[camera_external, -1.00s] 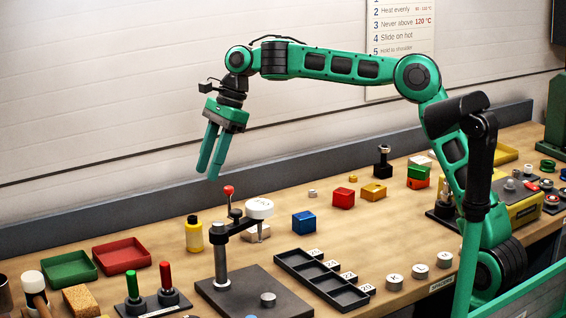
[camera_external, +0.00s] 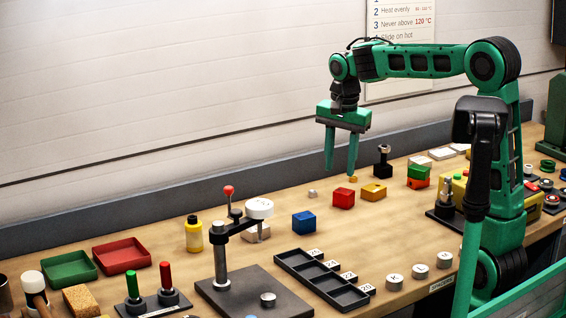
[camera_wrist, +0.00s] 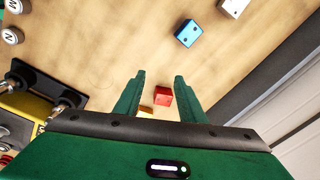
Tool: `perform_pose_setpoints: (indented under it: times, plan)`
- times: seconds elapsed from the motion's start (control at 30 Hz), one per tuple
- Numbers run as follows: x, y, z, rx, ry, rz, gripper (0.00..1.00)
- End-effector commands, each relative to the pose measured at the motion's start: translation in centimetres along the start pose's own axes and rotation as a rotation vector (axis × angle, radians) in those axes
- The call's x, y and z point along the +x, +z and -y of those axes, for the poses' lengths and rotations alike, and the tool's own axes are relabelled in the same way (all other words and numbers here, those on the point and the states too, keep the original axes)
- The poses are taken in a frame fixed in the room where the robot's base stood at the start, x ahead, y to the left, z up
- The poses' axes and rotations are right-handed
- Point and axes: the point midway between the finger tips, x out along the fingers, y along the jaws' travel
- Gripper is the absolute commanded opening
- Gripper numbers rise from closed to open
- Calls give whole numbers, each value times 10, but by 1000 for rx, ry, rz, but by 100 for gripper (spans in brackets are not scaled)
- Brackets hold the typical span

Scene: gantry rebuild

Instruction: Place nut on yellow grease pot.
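My gripper (camera_external: 340,172) is open, fingers pointing down, above the back of the bench; it looks empty. In the wrist view its fingers (camera_wrist: 159,76) are spread. A small brass-coloured piece (camera_external: 353,179), perhaps the nut, lies near the right fingertip in the external view. A small grey piece (camera_external: 312,193) lies farther left; I cannot tell which is the nut. A yellow block-like pot (camera_external: 373,191) stands right of the red block (camera_external: 343,197). In the wrist view the red block (camera_wrist: 162,96) shows between the fingers, with a yellow edge (camera_wrist: 146,111) beside it.
A blue block (camera_external: 304,222) stands forward left. A green piece (camera_external: 418,171) sits on a red one at right. A black post (camera_external: 382,162) stands behind. A yellow bottle (camera_external: 193,234), a press stand (camera_external: 220,260) and a black compartment tray (camera_external: 320,280) occupy the left and front.

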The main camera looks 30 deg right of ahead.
Motion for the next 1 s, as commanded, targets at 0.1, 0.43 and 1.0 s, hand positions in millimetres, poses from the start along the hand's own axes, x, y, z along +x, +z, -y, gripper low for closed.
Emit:
perform_pose_setpoints:
  times: [0.1,0.43,1.0]
  plan:
    - [5,-38,-85,-89,40,-35,37]
    - [48,-53,-307,-357,87,19,37]
    - [82,-18,-386,-509,50,81,37]
